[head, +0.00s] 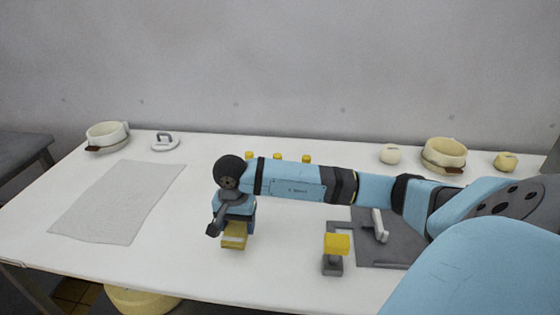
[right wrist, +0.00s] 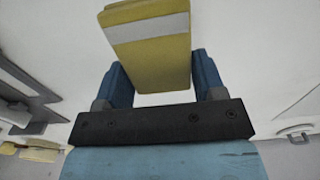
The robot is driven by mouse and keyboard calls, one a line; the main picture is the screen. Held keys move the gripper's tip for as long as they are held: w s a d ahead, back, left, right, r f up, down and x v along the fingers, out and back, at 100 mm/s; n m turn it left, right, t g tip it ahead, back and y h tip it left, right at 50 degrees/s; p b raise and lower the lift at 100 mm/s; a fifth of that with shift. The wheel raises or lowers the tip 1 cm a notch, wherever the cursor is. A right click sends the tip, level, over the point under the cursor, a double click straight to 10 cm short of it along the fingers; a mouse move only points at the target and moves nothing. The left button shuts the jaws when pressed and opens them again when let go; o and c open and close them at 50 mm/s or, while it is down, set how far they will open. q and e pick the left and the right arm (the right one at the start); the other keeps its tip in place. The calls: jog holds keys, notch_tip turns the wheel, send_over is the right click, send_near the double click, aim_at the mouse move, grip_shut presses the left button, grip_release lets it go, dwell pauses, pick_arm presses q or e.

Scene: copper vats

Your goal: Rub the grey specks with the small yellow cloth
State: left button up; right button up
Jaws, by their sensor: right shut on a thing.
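My right gripper (head: 236,226) reaches in from the right and is low over the middle of the white table. It is shut on a small yellow thing with a pale stripe, which I take for the folded yellow cloth (head: 234,238). The cloth fills the space between the blue fingers in the right wrist view (right wrist: 150,45). I cannot tell whether it touches the table. I make out no grey specks on the tabletop; the arm hides part of it. My left gripper is not in view.
A grey sheet (head: 118,203) lies at left. Behind it are a cream pot (head: 106,134) and a lid (head: 165,141). A yellow-topped grey block (head: 335,250) stands right of the gripper, beside a dark grey mat (head: 385,250). Several small spots dot the back wall (head: 270,60).

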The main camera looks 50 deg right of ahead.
jog(key=shift+w+r+p, duration=0.1)
jog(key=shift+r+p, duration=0.75)
jog(key=shift+r, duration=1.35)
jog(key=shift+a, duration=0.1)
